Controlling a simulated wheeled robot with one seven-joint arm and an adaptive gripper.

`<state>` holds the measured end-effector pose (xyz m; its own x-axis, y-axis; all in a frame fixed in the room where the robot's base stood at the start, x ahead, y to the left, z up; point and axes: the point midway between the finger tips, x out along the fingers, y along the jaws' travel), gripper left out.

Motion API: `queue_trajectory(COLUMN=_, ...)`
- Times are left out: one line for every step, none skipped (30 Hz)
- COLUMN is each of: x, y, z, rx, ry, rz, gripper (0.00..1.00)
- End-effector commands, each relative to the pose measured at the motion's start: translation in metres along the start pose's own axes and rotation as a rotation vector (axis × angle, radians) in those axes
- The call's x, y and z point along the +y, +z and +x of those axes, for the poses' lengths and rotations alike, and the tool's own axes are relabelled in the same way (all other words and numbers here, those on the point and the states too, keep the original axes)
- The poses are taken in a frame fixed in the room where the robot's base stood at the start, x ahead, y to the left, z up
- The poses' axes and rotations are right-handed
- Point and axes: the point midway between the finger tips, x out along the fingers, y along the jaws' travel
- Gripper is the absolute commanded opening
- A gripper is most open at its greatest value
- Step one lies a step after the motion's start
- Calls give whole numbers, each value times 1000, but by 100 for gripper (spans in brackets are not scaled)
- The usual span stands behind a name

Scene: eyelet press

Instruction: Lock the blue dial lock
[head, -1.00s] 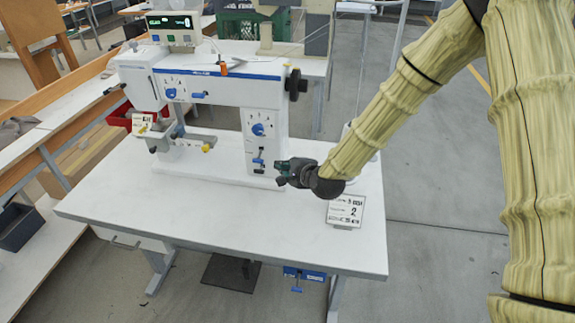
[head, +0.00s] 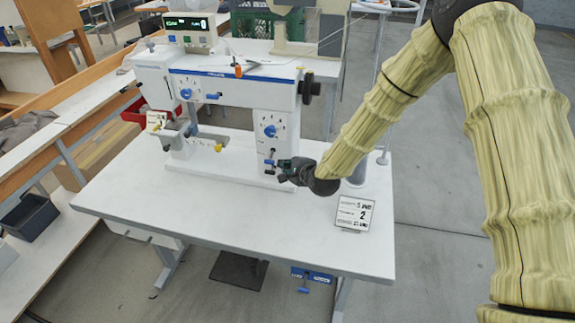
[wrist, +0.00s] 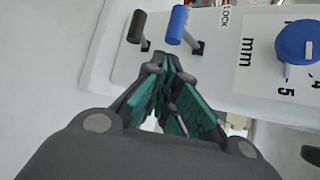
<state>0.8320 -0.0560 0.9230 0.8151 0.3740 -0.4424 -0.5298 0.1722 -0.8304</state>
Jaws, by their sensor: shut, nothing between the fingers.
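The blue dial lock is a small blue-tipped lever (wrist: 178,25) beside the LOCK label on the white panel; it also shows below the dial in the head view (head: 270,161). A blue dial (wrist: 297,42) with a mm scale is at the right of the wrist view and on the machine's column in the head view (head: 270,131). A black-tipped lever (wrist: 137,27) stands beside the blue one. My gripper (wrist: 163,65) is shut and empty, its tips just short of the two levers; contact cannot be told. In the head view my gripper (head: 283,171) is at the column's lower right.
The white press (head: 235,88) stands on a white table (head: 230,225) whose front is clear. A black handwheel (head: 309,88) is at the press's upper right. A red bin (head: 133,112) is at the left.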

Motion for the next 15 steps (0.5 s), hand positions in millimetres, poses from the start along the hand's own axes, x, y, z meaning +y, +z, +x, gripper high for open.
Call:
queue_trajectory(x=-1, y=0, z=0, rx=0, ry=2, rz=2, gripper=0)
queue_trajectory(x=-1, y=0, z=-1, rx=1, ry=4, rz=4, gripper=0)
queue_trajectory(x=-1, y=-1, z=-1, rx=1, ry=7, rz=8, gripper=0)
queue_trajectory(x=-2, y=-1, z=-1, rx=2, ry=10, rz=11, gripper=0)
queue_trajectory(x=-2, y=-2, z=-2, rx=2, ry=14, rz=14, gripper=0)
queue_trajectory(x=-3, y=-2, z=-2, rx=3, ry=20, rz=20, gripper=0)
queue_trajectory(x=-3, y=-2, z=-3, rx=3, ry=25, rz=23, gripper=0)
queue_trajectory(x=-3, y=-3, z=-3, rx=4, ry=29, rz=26, gripper=0)
queue_trajectory(x=-2, y=-3, z=-3, rx=4, ry=31, rz=28, gripper=0)
queue_trajectory(x=-3, y=-3, z=-3, rx=4, ry=33, rz=30, gripper=0)
queue_trajectory(x=-3, y=-3, z=-3, rx=4, ry=35, rz=31, gripper=0)
queue_trajectory(x=-3, y=-3, z=-3, rx=5, ry=37, rz=34, gripper=0)
queue_trajectory(x=-3, y=-4, z=-4, rx=5, ry=39, rz=36, gripper=0)
queue_trajectory(x=-3, y=-4, z=-4, rx=5, ry=42, rz=38, gripper=0)
queue_trajectory(x=-3, y=-4, z=-4, rx=6, ry=45, rz=41, gripper=0)
